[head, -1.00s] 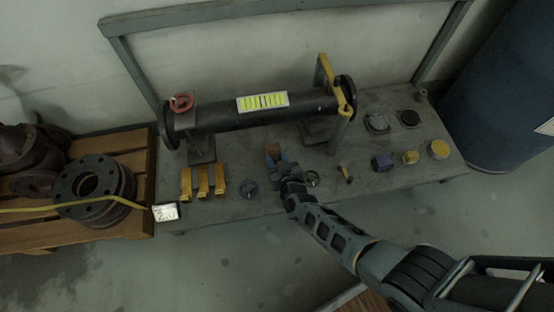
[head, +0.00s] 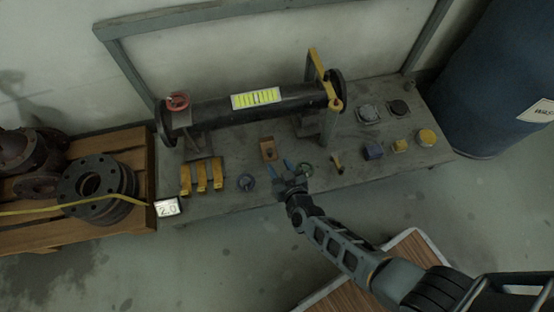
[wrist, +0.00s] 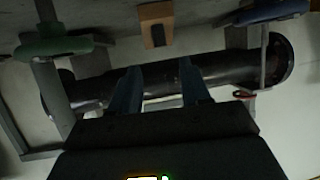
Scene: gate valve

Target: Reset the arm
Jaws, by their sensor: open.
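My gripper (head: 284,168) is open and empty in the head view, its two blue fingers apart above the front part of the grey bench (head: 225,207). A wooden block with a dark mark (head: 268,149) lies just beyond the fingertips. In the wrist view my gripper (wrist: 158,80) shows both fingers spread with nothing between them. The wooden block (wrist: 156,22) is there at the top, apart from the fingers. The black pipe (head: 215,112) with a yellow-green label stands on supports behind, with a red handwheel (head: 177,101) at its left end.
A blue nut (head: 373,150) and yellow pieces lie further right. A blue barrel (head: 505,85) stands at the right, a pallet with flanges (head: 95,187) at the left.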

